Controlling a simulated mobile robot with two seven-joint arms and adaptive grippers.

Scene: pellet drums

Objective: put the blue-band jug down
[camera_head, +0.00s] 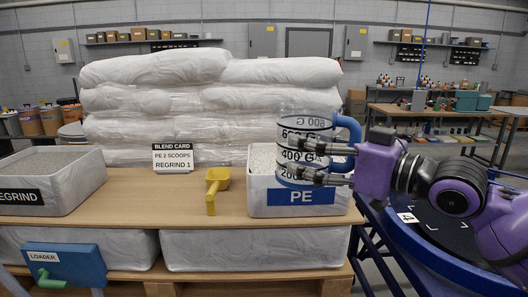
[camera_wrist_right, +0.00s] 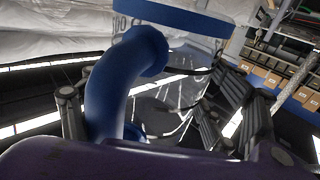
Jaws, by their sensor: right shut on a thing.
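The blue-band jug (camera_head: 304,128) is clear, with dark gram marks, a blue band and a blue handle. It is upright in front of the PE bin (camera_head: 320,197), overlapping it in the head view. My right gripper (camera_head: 318,163) comes from the right and is shut on the jug, its dark fingers across the jug's side. In the right wrist view the blue handle (camera_wrist_right: 125,75) fills the near middle, with the clear jug wall (camera_wrist_right: 180,95) behind it. The head view does not clearly show whether the jug's base touches anything. My left gripper is not in view.
A yellow scoop (camera_head: 216,185) lies on the wooden bench (camera_head: 150,210). A REGRIND bin (camera_head: 50,180) stands at the left and a blend card (camera_head: 173,158) at the back. White sacks (camera_head: 160,100) are stacked behind. The bench between the REGRIND bin and scoop is clear.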

